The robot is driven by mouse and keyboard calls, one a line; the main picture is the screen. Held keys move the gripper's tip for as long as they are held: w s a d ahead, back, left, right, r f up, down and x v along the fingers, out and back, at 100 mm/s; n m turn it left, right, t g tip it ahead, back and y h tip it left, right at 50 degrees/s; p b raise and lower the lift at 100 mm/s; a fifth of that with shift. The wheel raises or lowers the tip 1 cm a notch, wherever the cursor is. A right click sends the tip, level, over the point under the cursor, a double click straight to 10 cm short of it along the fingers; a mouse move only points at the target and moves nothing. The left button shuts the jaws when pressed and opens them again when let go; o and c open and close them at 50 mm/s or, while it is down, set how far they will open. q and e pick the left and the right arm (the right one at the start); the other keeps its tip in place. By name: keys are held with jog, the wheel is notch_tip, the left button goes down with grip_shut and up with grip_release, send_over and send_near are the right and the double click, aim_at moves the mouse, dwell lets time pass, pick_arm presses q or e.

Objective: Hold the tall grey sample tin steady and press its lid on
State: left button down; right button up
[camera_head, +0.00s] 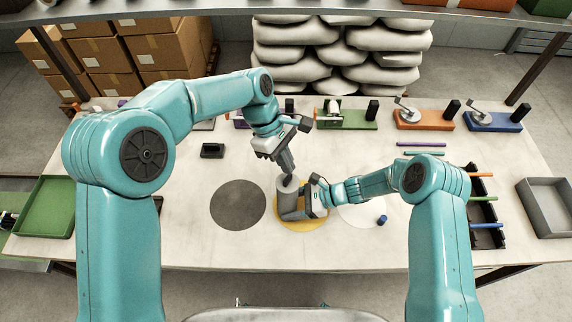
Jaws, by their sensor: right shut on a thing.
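The tall grey sample tin (287,203) stands upright on the yellow disc (301,227) near the middle of the table. Its top is a round grey face, and I cannot tell the lid apart from the tin's body. My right gripper (297,208) comes in from the right and is shut on the tin, low on its side. My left gripper (288,172) points down over the tin's top with its fingers together. Its tips are at or just above the top face; I cannot tell if they touch.
A dark grey disc (238,205) lies left of the tin and a white disc (362,212) right, with a small blue cylinder (382,220) beside it. Fixtures on orange (425,124) and blue (494,126) bases stand at the back. A green tray (46,208) is far left.

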pick_arm(q)
jog(key=shift+r, duration=2.05)
pick_arm(e)
jog(key=o, duration=0.9)
